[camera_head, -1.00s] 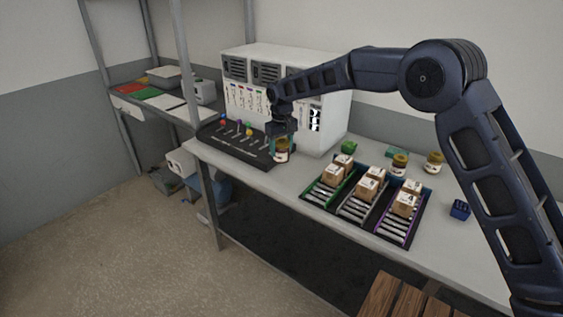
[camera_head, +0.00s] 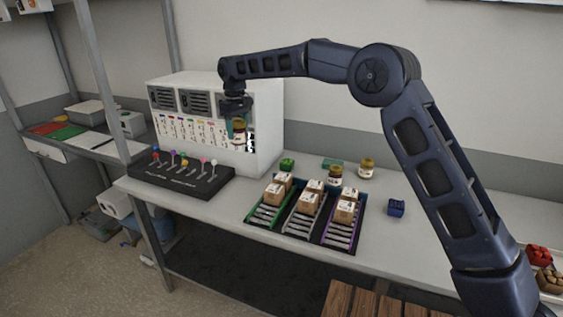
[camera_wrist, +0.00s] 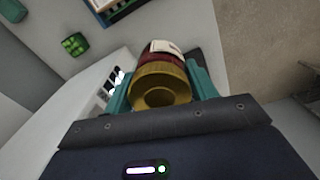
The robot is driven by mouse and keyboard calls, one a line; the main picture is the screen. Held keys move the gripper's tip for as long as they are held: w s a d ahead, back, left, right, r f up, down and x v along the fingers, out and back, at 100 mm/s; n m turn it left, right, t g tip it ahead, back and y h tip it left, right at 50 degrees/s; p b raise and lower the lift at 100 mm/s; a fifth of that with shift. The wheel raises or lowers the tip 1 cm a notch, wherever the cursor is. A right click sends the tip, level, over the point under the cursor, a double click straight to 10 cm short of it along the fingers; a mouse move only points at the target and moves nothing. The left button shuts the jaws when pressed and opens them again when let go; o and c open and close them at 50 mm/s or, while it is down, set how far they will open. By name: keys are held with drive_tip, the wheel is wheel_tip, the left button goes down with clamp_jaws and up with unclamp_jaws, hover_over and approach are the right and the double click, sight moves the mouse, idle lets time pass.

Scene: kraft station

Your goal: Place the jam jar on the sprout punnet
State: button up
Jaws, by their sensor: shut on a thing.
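My gripper (camera_head: 236,112) is shut on a jam jar (camera_head: 239,133) with a gold lid, held in the air in front of the white cabinet's right part. In the wrist view, the teal fingers grip both sides of the jar (camera_wrist: 162,85), showing its gold lid, dark red body and white label. A small green punnet (camera_head: 287,164), apparently the sprout punnet, stands on the bench right of the cabinet, to the right of the jar. It also shows in the wrist view (camera_wrist: 74,44) at upper left, with light green round pieces inside, apart from the jar.
Two other gold-lidded jars (camera_head: 367,168) (camera_head: 335,176) stand on the bench. A tray of roller lanes (camera_head: 290,228) holds several cartons. A blue punnet (camera_head: 396,207) sits to its right. A dark lever panel (camera_head: 180,184) fronts the cabinet (camera_head: 265,130).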

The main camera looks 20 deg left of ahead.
drive_tip(key=w+d+r, duration=0.3)
drive_tip(key=w+d, duration=0.1)
drive_tip(key=w, duration=0.2)
drive_tip(key=w+d+r, duration=0.3)
drive_tip(key=w, duration=0.4)
drive_tip(key=n, duration=0.1)
hover_over(287, 160)
wheel_tip(287, 160, down, 6)
drive_tip(key=f, duration=1.9)
drive_tip(key=shift+s+f, duration=0.15)
drive_tip(key=shift+s, duration=0.1)
drive_tip(key=shift+f, duration=0.1)
drive_tip(key=o, duration=1.2)
drive_tip(key=shift+o, duration=0.2)
wheel_tip(287, 160, up, 12)
drive_tip(key=shift+d, duration=0.1)
